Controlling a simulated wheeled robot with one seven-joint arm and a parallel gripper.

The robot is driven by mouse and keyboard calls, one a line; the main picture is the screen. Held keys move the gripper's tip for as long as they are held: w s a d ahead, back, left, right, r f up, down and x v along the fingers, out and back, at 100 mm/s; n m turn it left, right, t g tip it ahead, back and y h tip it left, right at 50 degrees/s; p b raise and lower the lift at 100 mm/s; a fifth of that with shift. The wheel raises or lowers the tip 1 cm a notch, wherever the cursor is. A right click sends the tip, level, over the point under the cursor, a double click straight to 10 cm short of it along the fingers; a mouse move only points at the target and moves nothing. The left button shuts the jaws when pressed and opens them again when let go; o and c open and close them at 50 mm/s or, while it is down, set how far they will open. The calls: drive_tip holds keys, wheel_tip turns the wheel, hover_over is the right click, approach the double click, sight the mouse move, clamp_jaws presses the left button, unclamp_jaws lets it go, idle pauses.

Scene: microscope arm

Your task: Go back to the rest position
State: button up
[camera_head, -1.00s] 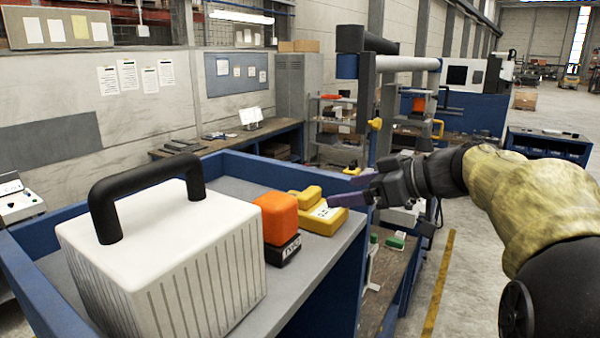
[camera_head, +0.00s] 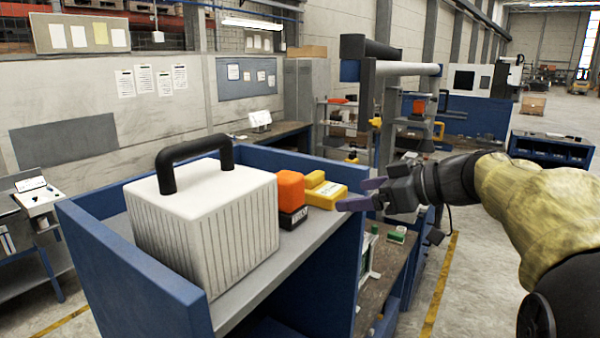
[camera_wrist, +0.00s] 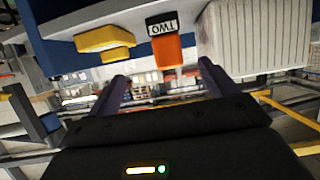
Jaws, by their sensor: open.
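My gripper (camera_head: 357,194) is open and empty, with its purple fingers apart. In the head view it is at the right edge of the blue shelf, close to the yellow device (camera_head: 325,193). In the wrist view my gripper (camera_wrist: 165,85) shows its two fingers spread with nothing between them. The wrist picture is upside down, with the shelf's things at the top.
The blue-walled shelf (camera_head: 140,262) holds a white ribbed case (camera_head: 207,228) with a black handle and an orange block (camera_head: 290,187) on a black base. A workbench (camera_head: 385,262) with small items lies beyond. Open floor (camera_head: 480,275) is at the right.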

drive_tip(key=w+d+f+m+t+h, duration=0.3)
drive_tip(key=w+f+m+t+h, duration=0.2)
drive_tip(key=w+f+m+t, duration=0.15)
drive_tip(key=s+d+f+m+g+h, duration=0.1)
drive_tip(key=d+f+m+h, duration=0.15)
drive_tip(key=f, duration=0.25)
drive_tip(key=s+d+f+m+h, duration=0.1)
drive_tip(key=s+f+h, duration=0.1)
drive_tip(key=f+h, duration=0.15)
drive_tip(key=s+a+f+m+g, duration=0.1)
drive_tip(key=s+a+f+g, duration=0.2)
drive_tip(key=s+f+g, duration=1.25)
drive_tip(key=s+f+t+b, duration=0.2)
drive_tip(key=f+b, duration=0.5)
drive_tip(key=f, duration=0.1)
drive_tip(key=s+f+t+b, duration=0.2)
drive_tip(key=f+b, duration=0.4)
drive_tip(key=f, duration=0.3)
drive_tip(key=shift+s+t+b, duration=0.3)
drive_tip(key=shift+t+b, duration=0.05)
drive_tip(key=shift+t, duration=0.05)
